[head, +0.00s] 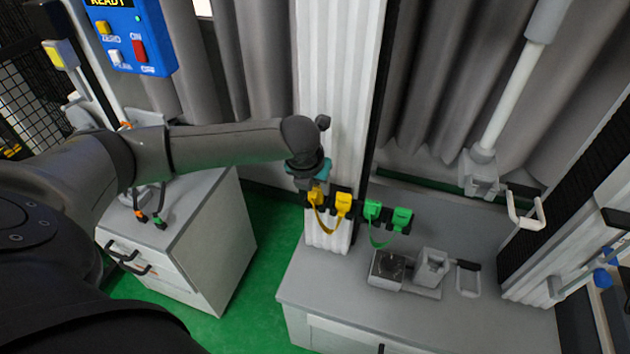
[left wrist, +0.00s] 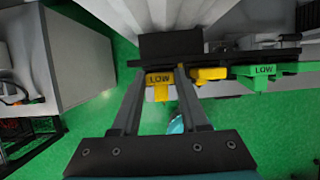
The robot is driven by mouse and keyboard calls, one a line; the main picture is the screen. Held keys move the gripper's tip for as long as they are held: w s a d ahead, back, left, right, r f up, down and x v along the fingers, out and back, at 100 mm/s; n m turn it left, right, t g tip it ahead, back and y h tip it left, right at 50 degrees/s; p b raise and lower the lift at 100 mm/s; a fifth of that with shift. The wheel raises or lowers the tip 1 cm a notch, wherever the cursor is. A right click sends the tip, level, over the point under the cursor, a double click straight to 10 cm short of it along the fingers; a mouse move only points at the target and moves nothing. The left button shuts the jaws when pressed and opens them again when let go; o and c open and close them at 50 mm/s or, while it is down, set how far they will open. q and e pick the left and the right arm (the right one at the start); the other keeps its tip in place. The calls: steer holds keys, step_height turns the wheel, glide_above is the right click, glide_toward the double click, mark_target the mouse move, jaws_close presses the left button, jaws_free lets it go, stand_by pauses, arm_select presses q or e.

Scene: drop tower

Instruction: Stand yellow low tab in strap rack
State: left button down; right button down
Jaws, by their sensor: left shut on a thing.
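The yellow low tab (head: 315,196) is at the left end of a yellow strap that hangs in a loop to a second yellow tab (head: 343,205). In the left wrist view the low tab (left wrist: 159,79), marked LOW, shows between my fingertips. My left gripper (head: 313,188) is shut on it, at the left end of the dark strap rack (left wrist: 262,56). The second yellow tab stands at the rack further right. The fingers partly hide the low tab, and I cannot tell whether it is seated in the rack. My right gripper is not in view.
Two green tabs (head: 372,209) joined by a green strap stand to the right of the yellow ones. A white ribbed column (head: 338,90) rises behind the rack. A grey bench (head: 330,282) lies front right, a white cabinet (head: 225,245) left.

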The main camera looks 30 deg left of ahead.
arm_select(q)
steer(key=shift+f, duration=0.15)
steer(key=shift+c, duration=1.7)
jaws_free()
steer(key=p+v, duration=0.1)
steer(key=v, duration=1.4)
steer(key=shift+s, duration=0.15)
